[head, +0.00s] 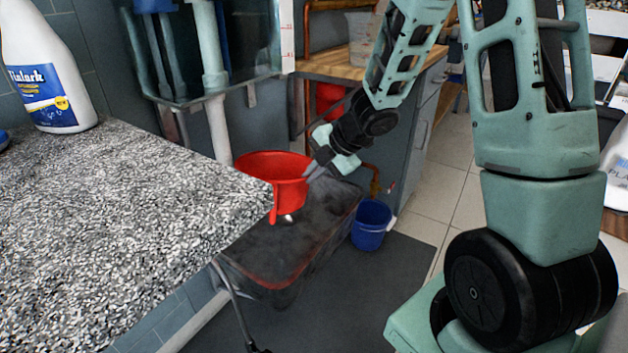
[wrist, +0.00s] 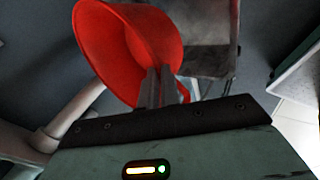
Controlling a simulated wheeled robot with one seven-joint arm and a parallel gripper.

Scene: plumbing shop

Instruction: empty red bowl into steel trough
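The red bowl (head: 275,168) is held above the near-left part of the dark grey trough (head: 300,240) in the head view. A narrow red part hangs from its near side. My gripper (head: 312,170) is at the bowl's right rim. In the wrist view the two fingers (wrist: 157,88) are close together on the rim of the bowl (wrist: 112,45). The visible inside of the bowl shows plain red, but part of it is hidden. A small pale spot shows just below the bowl in the head view; I cannot tell what it is.
A speckled counter (head: 110,220) with a white bottle (head: 45,70) fills the left. A blue bucket (head: 371,225) stands on the floor right of the trough. A wooden-topped cabinet (head: 335,66) is behind. Pale floor tiles (head: 450,180) are clear at right.

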